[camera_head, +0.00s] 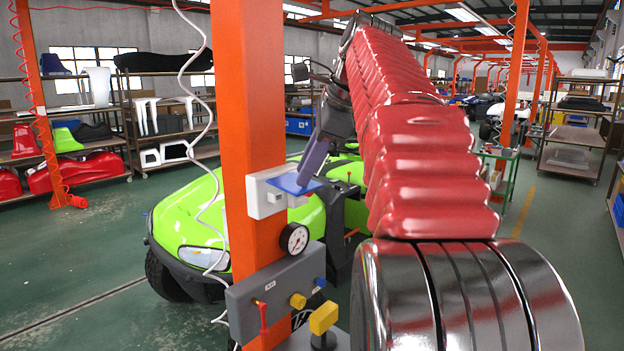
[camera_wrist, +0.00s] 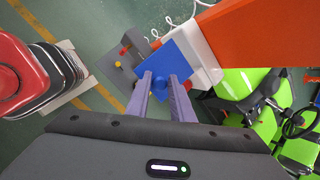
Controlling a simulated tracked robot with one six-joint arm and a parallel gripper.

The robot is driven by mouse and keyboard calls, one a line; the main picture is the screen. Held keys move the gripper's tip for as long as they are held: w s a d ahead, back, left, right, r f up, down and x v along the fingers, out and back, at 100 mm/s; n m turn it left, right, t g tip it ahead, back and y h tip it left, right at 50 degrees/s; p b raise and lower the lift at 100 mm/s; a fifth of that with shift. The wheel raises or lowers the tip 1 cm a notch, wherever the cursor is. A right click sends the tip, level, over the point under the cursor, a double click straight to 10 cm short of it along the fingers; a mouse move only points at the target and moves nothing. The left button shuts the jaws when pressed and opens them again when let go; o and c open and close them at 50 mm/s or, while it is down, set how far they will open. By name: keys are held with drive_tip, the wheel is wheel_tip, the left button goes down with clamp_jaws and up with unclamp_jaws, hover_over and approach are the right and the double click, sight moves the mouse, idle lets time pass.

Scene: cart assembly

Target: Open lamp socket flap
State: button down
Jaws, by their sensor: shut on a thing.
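The lamp socket (camera_head: 258,199) is a white box on the orange post in the head view. Its blue flap (camera_head: 290,184) sticks out from the box toward the right, roughly level. My gripper (camera_head: 303,180) reaches down to the flap from above right. In the wrist view, the white socket body (camera_wrist: 207,55) sits against the post and the blue flap (camera_wrist: 178,62) extends from it between my fingertips. My gripper (camera_wrist: 161,80) is shut on the flap, with a round blue part of it between the two purple-grey fingers. The socket opening is hidden from me.
The orange post (camera_head: 252,100) stands close to my arm. Below the socket are a gauge (camera_head: 294,239) and a grey control box (camera_head: 275,294) with knobs. A green cart (camera_head: 190,215) stands behind the post. A white cable hangs left of the post. Open floor lies at left.

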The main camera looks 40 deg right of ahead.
drive_tip(key=shift+w+r, duration=0.8)
drive_tip(key=shift+w, duration=0.1)
drive_tip(key=shift+a, duration=0.1)
drive_tip(key=c, duration=1.6)
unclamp_jaws()
drive_tip(key=shift+w+f, duration=0.1)
drive_tip(key=shift+w, duration=0.05)
drive_tip(key=shift+v, duration=3.85)
